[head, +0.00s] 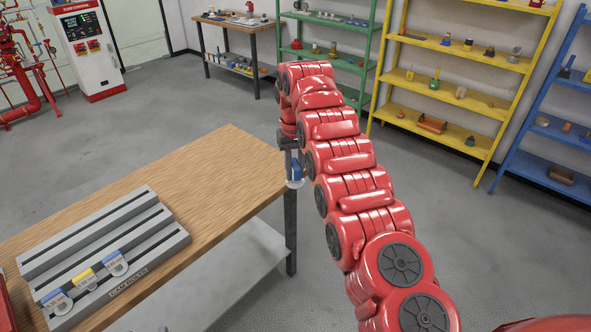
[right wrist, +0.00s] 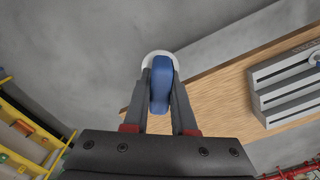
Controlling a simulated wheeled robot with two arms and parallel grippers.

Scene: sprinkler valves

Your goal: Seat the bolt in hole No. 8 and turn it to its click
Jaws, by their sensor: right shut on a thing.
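My right gripper (head: 291,158) is past the far right corner of the wooden table. It is shut on a bolt with a blue handle and a pale round end (head: 295,174), held clear beside the table edge. In the right wrist view, the right gripper (right wrist: 160,82) has its fingers on either side of the blue bolt (right wrist: 161,90), whose pale rim shows behind the handle. Several similar tagged bolts, blue and yellow, lie in the grey rack marked "CAM BOLTS" (head: 100,235). I cannot make out hole No. 8 in either view. My left gripper is not in view.
The wooden table (head: 215,170) has bare top between the rack and its right corner. A red and white control cabinet (head: 90,50) and red pipes (head: 25,75) stand at far left. Green (head: 325,65), yellow (head: 450,75) and blue (head: 550,120) shelves line the back. Grey floor is open between.

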